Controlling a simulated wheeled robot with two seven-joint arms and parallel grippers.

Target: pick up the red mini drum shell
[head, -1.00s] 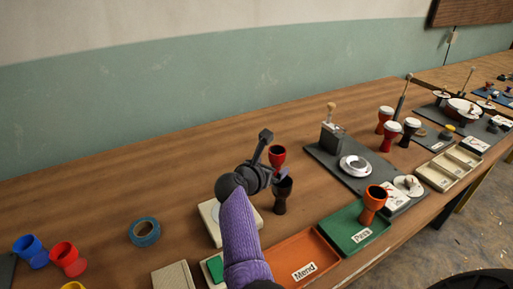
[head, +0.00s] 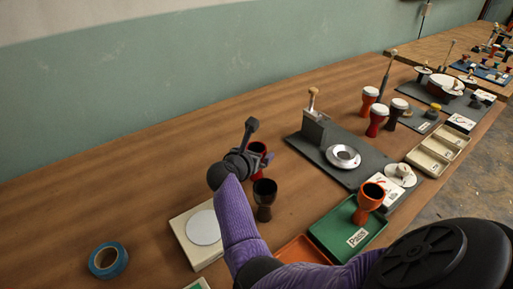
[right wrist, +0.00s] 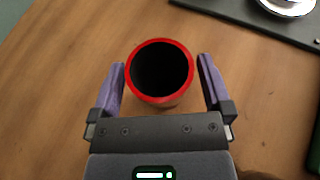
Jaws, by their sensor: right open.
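The red mini drum shell (head: 257,149) stands on the wooden table, partly hidden behind my right gripper (head: 252,163) in the head view. In the right wrist view the shell (right wrist: 160,97) shows from above, its red rim around a dark hollow. My right gripper (right wrist: 161,64) is open, with one purple finger on each side of the shell. A gap shows between each finger and the rim. My left gripper is not in view.
A dark drum shell (head: 265,190) stands just in front of the red one. A cream box with a white disc (head: 203,228) lies to the left. A green tray (head: 322,232) bearing an orange-red shell (head: 368,203) and a grey board (head: 300,145) lie to the right.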

